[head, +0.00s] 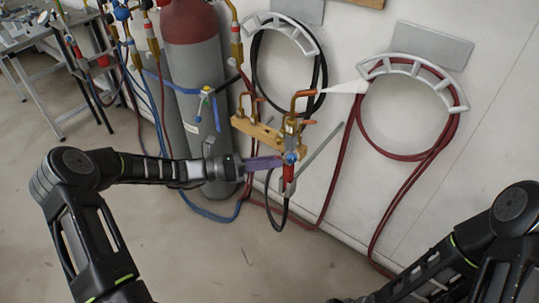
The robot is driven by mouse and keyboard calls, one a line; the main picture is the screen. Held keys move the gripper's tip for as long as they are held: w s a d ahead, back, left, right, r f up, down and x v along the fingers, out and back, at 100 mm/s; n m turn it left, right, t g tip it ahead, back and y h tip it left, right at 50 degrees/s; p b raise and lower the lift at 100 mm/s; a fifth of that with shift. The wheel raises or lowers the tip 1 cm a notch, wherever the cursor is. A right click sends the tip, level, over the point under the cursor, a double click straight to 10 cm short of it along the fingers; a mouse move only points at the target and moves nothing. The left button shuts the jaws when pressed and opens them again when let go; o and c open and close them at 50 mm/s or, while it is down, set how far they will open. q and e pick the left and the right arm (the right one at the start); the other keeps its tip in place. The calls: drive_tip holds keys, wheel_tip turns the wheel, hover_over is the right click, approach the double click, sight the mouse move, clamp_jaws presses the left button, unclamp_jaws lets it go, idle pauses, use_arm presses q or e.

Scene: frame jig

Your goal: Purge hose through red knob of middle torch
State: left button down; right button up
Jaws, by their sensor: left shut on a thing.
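The middle torch (289,173) hangs upright at a wooden rack (257,131) by the wall, with a red body, brass upper part and bent copper tip (303,94). A blue knob (291,157) shows on its front. A white cone-shaped plume (344,87) spreads to the right from the tip. My left gripper (279,161), with purple fingers, reaches in from the left and is shut at the torch's left side, level with the blue knob. The red knob is hidden behind the fingers. My right arm is at the lower right; its gripper is out of view.
A grey cylinder (200,98) with a red top stands behind my left arm. Red hose (375,150) and black hose (256,75) hang on white wall holders. Hoses trail on the floor below the torch. A metal table (25,40) stands at far left.

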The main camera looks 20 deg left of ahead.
use_arm(q)
drive_tip(key=shift+n+p, duration=0.45)
drive_tip(key=shift+n, duration=0.35)
drive_tip(key=c, duration=1.2)
unclamp_jaws()
drive_tip(key=shift+b+v, duration=0.85)
drive_tip(key=shift+v, duration=3.05)
drive_tip(key=shift+w, duration=0.1)
